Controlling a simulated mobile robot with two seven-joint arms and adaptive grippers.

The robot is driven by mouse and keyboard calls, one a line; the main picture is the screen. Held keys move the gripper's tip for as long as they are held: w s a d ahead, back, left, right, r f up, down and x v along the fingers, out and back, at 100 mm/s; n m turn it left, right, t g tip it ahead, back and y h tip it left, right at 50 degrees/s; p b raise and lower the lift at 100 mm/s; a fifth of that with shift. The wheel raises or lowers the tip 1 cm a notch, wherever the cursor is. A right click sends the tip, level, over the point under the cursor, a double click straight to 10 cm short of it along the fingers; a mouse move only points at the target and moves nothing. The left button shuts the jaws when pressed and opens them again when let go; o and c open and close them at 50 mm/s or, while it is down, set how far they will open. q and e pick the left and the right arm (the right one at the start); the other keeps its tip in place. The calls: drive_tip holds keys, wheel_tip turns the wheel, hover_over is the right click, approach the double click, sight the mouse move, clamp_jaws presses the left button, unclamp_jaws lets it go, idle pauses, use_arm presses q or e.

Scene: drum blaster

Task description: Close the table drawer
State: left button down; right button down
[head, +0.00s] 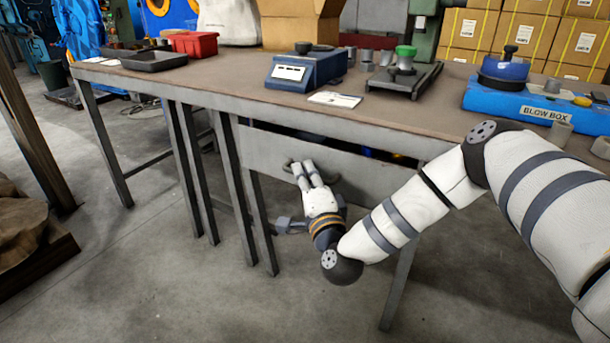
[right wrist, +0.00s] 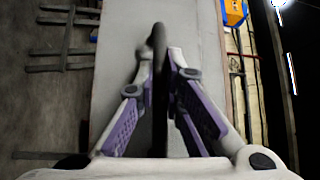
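The table drawer's grey front panel (head: 268,150) is under the worktable's top. It stands a little out, with a dark gap along its top edge where small blue and yellow items show. My right gripper (head: 305,170) is at the panel's dark curved handle (head: 331,177). In the right wrist view my right gripper (right wrist: 163,62) has its fingers on both sides of the dark handle bar (right wrist: 158,42), close against it. It looks shut on the handle. The pale drawer panel (right wrist: 125,55) lies beyond it. My left gripper is not in view.
The worktable (head: 225,85) carries a blue scale (head: 305,72), a black tray (head: 153,60), a red bin (head: 193,43) and a blue blow box (head: 530,104). Table legs (head: 228,165) stand left of the drawer. The floor (head: 150,270) in front is clear.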

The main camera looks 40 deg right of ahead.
sight(318, 170)
drive_tip(key=d, duration=0.1)
drive_tip(key=w+d, duration=0.1)
drive_tip(key=d, duration=0.1)
drive_tip(key=shift+w+d, duration=0.25)
drive_tip(key=shift+d, duration=0.15)
drive_tip(key=shift+d+r, duration=0.1)
drive_tip(key=shift+d, duration=0.1)
drive_tip(key=c, duration=1.7)
unclamp_jaws()
drive_tip(key=shift+w+d, duration=0.1)
drive_tip(key=shift+w, duration=0.05)
drive_tip(key=v, duration=1.2)
